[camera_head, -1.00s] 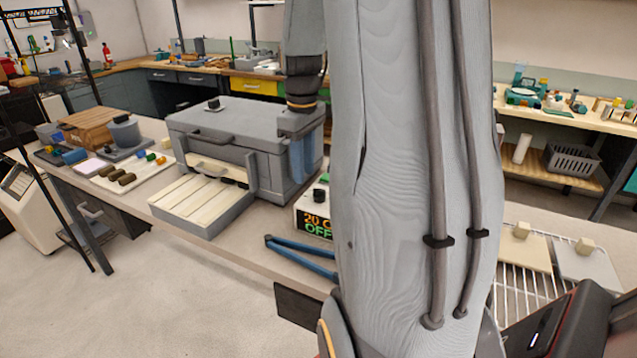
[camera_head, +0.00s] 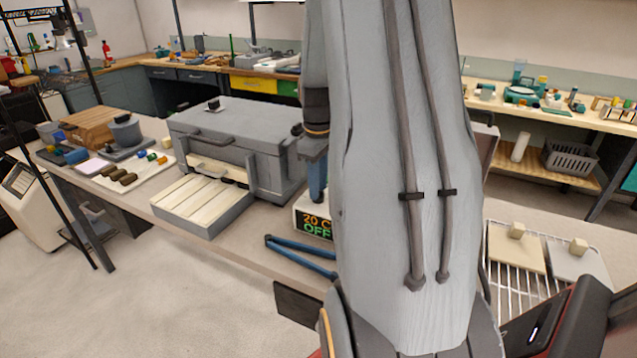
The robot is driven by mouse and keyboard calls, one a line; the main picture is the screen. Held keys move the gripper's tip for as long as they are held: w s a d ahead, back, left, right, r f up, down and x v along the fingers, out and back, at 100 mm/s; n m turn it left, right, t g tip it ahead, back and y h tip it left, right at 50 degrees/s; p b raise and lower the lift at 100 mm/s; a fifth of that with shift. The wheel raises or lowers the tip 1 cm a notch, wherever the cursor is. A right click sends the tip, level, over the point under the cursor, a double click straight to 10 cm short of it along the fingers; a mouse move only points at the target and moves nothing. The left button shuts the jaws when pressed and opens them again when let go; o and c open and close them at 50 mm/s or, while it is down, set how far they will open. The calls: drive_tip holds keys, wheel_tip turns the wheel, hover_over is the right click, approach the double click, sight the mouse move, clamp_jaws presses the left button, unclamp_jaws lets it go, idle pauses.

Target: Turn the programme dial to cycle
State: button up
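The controller box (camera_head: 317,225) stands on the bench right of the kiln-like grey box, partly hidden behind my arm. Its display shows "20 C" in orange over "OFF" in green. The dark knob on the box's top is now hidden behind my gripper and arm. My gripper (camera_head: 317,182) points down with its blue fingers just over or at the top of the controller box. I cannot tell whether the fingers touch the knob or how far apart they are.
The large grey box (camera_head: 235,135) with a pale slatted tray (camera_head: 193,196) in front stands close on the left. Blue tongs (camera_head: 300,258) lie in front of the controller box. A wire rack (camera_head: 510,285) with pale plates is at right.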

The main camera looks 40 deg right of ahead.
drive_tip(key=shift+c, duration=0.4)
clamp_jaws()
